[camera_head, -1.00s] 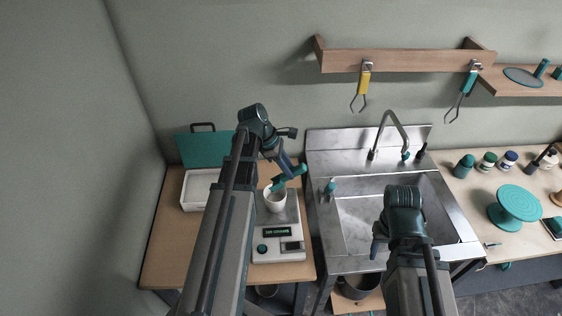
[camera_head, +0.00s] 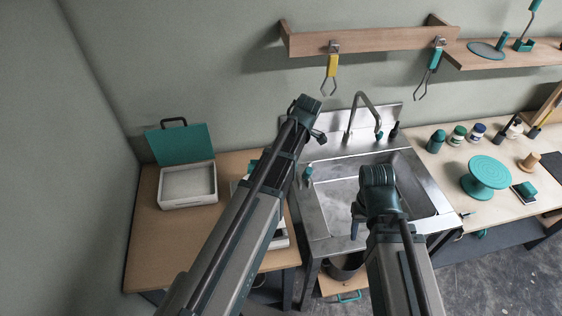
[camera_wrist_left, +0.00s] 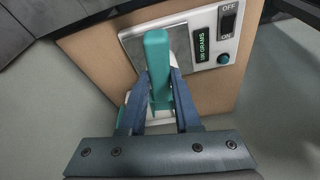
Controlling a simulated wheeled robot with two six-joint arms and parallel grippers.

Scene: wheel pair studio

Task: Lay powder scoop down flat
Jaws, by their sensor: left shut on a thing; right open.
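The teal powder scoop (camera_wrist_left: 157,68) is between the fingers of my left gripper (camera_wrist_left: 159,85) in the left wrist view, and the gripper is shut on its handle. The scoop's far end is largely hidden by the fingers. The scale (camera_wrist_left: 205,45) lies beyond the scoop, with its metal plate, readout and switch showing. In the head view my left arm hides the left gripper and most of the scale; a small teal bit (camera_head: 252,165) shows beside the arm. My right gripper (camera_head: 357,220) is open and empty above the sink's front left part.
A white open box (camera_head: 188,187) with a teal lid stands on the wooden table (camera_head: 160,245). The table around it is clear. The sink (camera_head: 330,205) and faucet (camera_head: 362,100) are to the right, then a counter with a teal turntable (camera_head: 487,175) and jars.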

